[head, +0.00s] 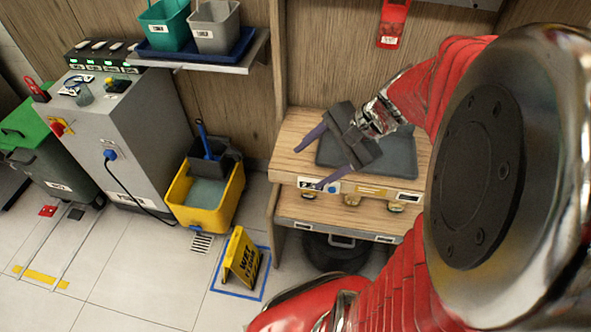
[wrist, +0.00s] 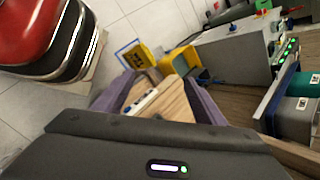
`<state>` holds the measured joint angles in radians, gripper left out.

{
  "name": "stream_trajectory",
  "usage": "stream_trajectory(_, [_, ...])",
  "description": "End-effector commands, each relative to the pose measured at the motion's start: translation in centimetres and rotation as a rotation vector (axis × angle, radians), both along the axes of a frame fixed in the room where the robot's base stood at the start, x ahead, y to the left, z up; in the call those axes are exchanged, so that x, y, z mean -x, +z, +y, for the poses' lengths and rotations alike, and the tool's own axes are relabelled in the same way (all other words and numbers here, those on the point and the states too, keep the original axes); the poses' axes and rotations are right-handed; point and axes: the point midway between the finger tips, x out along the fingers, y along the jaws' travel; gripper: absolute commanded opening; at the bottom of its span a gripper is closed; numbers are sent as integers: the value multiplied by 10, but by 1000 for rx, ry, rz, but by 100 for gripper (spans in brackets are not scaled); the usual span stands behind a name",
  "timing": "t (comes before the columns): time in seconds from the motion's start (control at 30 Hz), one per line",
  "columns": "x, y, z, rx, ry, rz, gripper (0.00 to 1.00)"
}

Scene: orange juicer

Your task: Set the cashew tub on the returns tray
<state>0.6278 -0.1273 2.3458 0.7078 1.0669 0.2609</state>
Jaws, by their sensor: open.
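My gripper (head: 307,169) is open, with two purple fingers spread and nothing between them. It is above the left part of the wooden counter. In the wrist view its fingers (wrist: 158,82) frame the bare wood of the counter's end. I cannot make out a cashew tub in either view; my arm and gripper hide part of the counter. A dark grey flat tray or mat (head: 401,158) lies on the counter behind my gripper. I cannot tell whether it is the returns tray. Small yellowish items (head: 351,200) show under the counter top, too small to identify.
A wall shelf holds a blue tray (head: 185,54) with a teal bucket (head: 163,25) and a grey bucket (head: 213,27). A grey cabinet (head: 135,130), yellow mop bucket (head: 223,200) and wet-floor sign (head: 242,258) stand left of the counter (head: 293,132). Tiled floor lies open at front left.

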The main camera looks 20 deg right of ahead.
Motion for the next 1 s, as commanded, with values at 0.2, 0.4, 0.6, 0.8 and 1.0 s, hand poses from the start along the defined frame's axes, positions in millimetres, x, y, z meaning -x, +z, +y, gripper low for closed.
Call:
stream_trajectory(0.2, [22, 18, 35, 231, 289, -76, 64])
stream_trajectory(0.4, [41, 33, 54, 439, 537, -162, 64])
stream_trajectory(0.6, [57, 52, 68, 648, 772, -268, 64])
stream_trajectory(0.8, [68, 72, 76, 844, 972, -381, 64])
stream_trajectory(1.0, [72, 82, 78, 939, 1059, -436, 64])
